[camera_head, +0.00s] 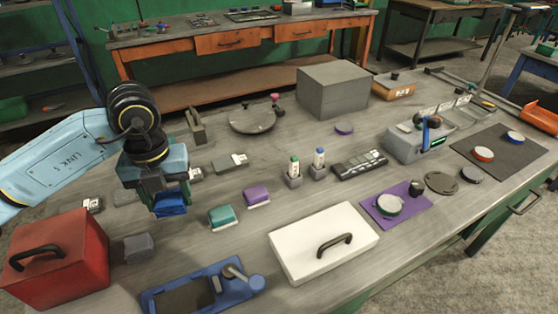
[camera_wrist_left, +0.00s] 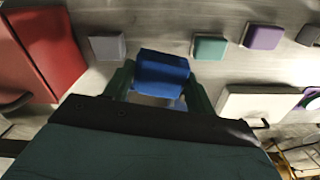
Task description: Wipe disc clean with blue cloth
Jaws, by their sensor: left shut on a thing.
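My left gripper (camera_head: 167,192) is shut on a blue cloth (camera_head: 171,208), which looks like a folded block below the fingers. In the left wrist view the blue cloth (camera_wrist_left: 162,70) sits between the two green fingers, above the table. A pale disc with a green rim (camera_head: 388,205) lies on a purple mat (camera_head: 408,191), far to the right of the gripper. A large grey round plate (camera_head: 250,121) lies farther back on the table. I cannot tell which round piece is the task's disc. My right gripper is not in view.
A red box (camera_head: 72,262), a grey block (camera_head: 138,247) and a blue tray (camera_head: 190,296) are near the left gripper. Green (camera_head: 223,217) and purple (camera_head: 257,196) blocks lie to its right. A white lidded box (camera_head: 310,262) stands between the gripper and the purple mat.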

